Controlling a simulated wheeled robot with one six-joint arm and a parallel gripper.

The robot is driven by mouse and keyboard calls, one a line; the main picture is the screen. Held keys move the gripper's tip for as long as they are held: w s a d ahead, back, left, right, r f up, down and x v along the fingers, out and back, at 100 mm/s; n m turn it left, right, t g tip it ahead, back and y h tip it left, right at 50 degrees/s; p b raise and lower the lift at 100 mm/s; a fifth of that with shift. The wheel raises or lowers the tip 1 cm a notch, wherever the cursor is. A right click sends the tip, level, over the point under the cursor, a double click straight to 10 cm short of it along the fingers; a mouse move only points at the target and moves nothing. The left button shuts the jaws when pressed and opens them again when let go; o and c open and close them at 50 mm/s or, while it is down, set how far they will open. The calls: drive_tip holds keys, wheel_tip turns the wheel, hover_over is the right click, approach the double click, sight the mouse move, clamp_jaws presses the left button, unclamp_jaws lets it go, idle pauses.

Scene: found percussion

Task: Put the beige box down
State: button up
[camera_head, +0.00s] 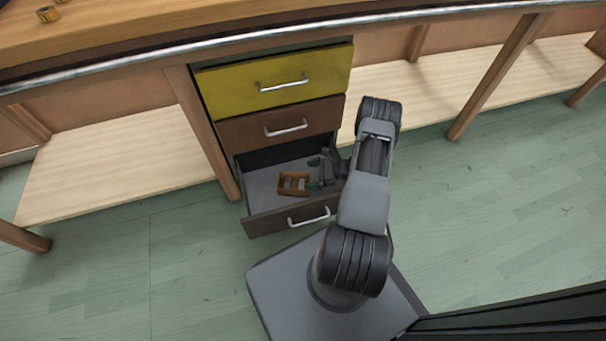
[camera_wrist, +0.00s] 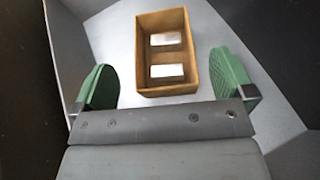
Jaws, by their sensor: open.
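The beige box (camera_head: 294,183) is a small open-topped wooden box. It sits on the floor of the open bottom drawer (camera_head: 262,190). In the wrist view the box (camera_wrist: 141,60) shows from above, with two pale blocks inside it. My gripper (camera_head: 318,174) reaches into the drawer from the right. In the wrist view its two green fingertips (camera_wrist: 166,82) are spread wide, one on each side of the box's near end. There is a gap between each finger and the box, so nothing is held.
The bottom drawer's front (camera_head: 290,221) and side walls stand close around my gripper. A yellow drawer (camera_head: 274,82) and a brown drawer (camera_head: 283,126) above it are shut. A small brass-coloured item (camera_head: 48,14) stands on the worktop. Open shelves flank the drawers.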

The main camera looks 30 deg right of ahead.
drive_tip(key=p+v, duration=0.2)
drive_tip(key=v, duration=0.5)
drive_tip(key=w+a+r+n+g, duration=0.1)
drive_tip(key=a+r+n+g, duration=0.15)
drive_tip(key=r, duration=0.35)
drive_tip(key=w+a+r+n+g, duration=0.1)
drive_tip(key=a+r+n+g, duration=0.1)
drive_tip(key=r+n, duration=0.25)
drive_tip(key=a+r+n+g+h, duration=0.35)
drive_tip(key=a+r+n, duration=0.3)
drive_tip(key=r, duration=0.55)
drive_tip(key=s+a+r+n+t+h, duration=0.3)
drive_tip(key=s+a+r+n+h, duration=0.4)
drive_tip(key=s+a+r+n, duration=0.2)
drive_tip(key=shift+s+a+r+n+h, duration=0.35)
drive_tip(key=shift+s+r+n, duration=0.95)
drive_tip(key=shift+r, duration=0.6)
drive_tip(key=shift+s+r, duration=0.1)
